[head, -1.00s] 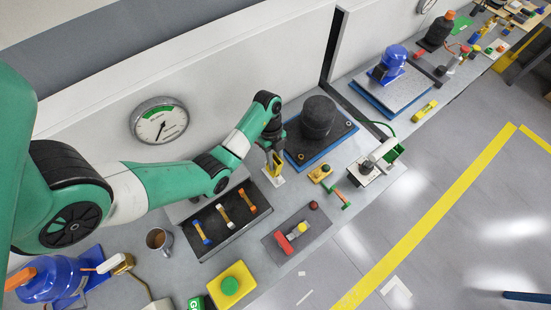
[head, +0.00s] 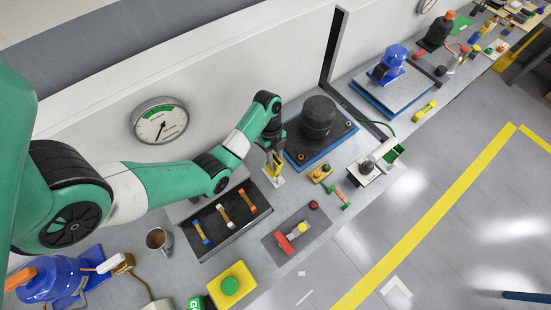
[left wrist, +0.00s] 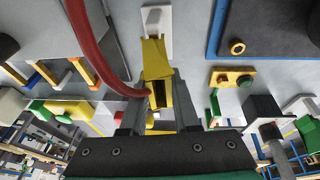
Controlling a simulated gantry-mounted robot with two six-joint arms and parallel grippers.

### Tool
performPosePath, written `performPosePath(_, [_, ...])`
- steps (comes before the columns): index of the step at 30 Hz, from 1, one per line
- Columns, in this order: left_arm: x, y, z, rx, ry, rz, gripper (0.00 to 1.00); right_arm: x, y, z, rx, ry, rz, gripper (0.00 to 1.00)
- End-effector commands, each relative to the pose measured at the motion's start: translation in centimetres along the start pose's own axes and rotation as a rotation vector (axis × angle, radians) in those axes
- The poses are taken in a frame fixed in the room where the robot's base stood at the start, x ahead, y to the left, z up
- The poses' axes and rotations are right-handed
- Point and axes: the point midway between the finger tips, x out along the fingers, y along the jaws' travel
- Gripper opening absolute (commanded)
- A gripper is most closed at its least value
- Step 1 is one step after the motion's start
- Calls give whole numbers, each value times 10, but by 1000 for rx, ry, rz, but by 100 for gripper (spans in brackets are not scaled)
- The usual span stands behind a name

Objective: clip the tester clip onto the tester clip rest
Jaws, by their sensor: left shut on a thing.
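My left gripper (head: 271,150) is shut on the yellow tester clip (head: 274,167), with its fingers pointing down. The left wrist view shows the clip (left wrist: 156,62) between the two fingers (left wrist: 160,105), with a red cable running to it. The tester clip rest, a small pale plate (head: 279,182) with a raised grey block, is right at the clip's tip. It also shows in the left wrist view (left wrist: 154,31), straight beyond the clip. The clip's tip overlaps the rest in the picture; I cannot tell whether they touch. My right gripper is not in view.
A dark compressor on a blue-edged pallet (head: 289,160) stands close to the right of the gripper. A dark tray (head: 236,229) with several coloured clips lies in front to the left. A yellow button block (head: 320,173) sits to the right.

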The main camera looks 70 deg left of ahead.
Motion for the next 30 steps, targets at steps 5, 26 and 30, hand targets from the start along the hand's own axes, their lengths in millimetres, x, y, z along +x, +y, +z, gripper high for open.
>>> performPosePath(5, [0,0,0,0,0,0,20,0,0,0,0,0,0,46])
performPosePath(26, [0,0,0,0,0,0,64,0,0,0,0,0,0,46])
performPosePath(30, [-4,-1,-3,6,-1,1,64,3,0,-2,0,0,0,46])
